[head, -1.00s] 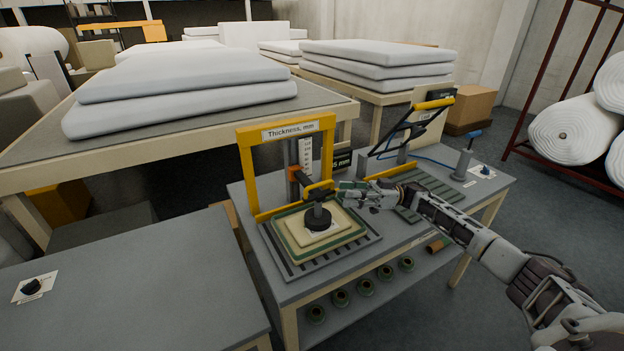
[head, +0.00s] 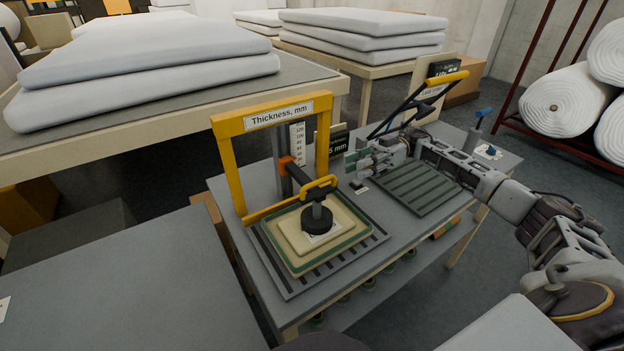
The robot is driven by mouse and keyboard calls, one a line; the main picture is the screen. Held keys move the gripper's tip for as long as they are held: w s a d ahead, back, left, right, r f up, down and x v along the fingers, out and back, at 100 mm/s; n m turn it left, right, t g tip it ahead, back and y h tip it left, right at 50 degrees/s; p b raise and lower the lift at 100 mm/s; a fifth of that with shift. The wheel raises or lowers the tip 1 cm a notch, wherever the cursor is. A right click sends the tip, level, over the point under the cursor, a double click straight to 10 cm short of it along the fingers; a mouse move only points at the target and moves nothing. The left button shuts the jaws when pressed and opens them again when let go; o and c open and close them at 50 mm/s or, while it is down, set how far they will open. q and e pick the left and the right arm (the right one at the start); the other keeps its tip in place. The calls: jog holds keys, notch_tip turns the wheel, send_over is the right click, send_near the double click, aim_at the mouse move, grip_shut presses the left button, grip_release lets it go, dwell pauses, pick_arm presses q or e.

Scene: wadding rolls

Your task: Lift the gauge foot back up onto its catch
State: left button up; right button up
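The gauge foot (head: 317,226) is a black disc on a short stem. It is down, resting on a cream wadding pad (head: 285,232) in a green-rimmed tray (head: 300,268). A yellow handle (head: 322,184) sits above the foot, beside the upright post with an orange piece (head: 287,163). The yellow gauge frame (head: 229,168) stands around it, with a "Thickness, mm" sign and a scale (head: 297,143). I cannot make out the catch. My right gripper (head: 354,165) is right of the frame and handle, apart from both; its fingers look spread and empty. My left gripper is out of view.
A ribbed green-grey plate (head: 420,188) lies right of the gauge, near a lever with a yellow grip (head: 447,79). A blue-topped post (head: 478,122) stands further right. White wadding slabs (head: 150,85) lie behind.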

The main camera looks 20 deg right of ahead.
aim_at(315, 182)
jog(key=shift+s+r, duration=0.1)
jog(key=shift+s, duration=0.05)
jog(key=shift+a, duration=0.15)
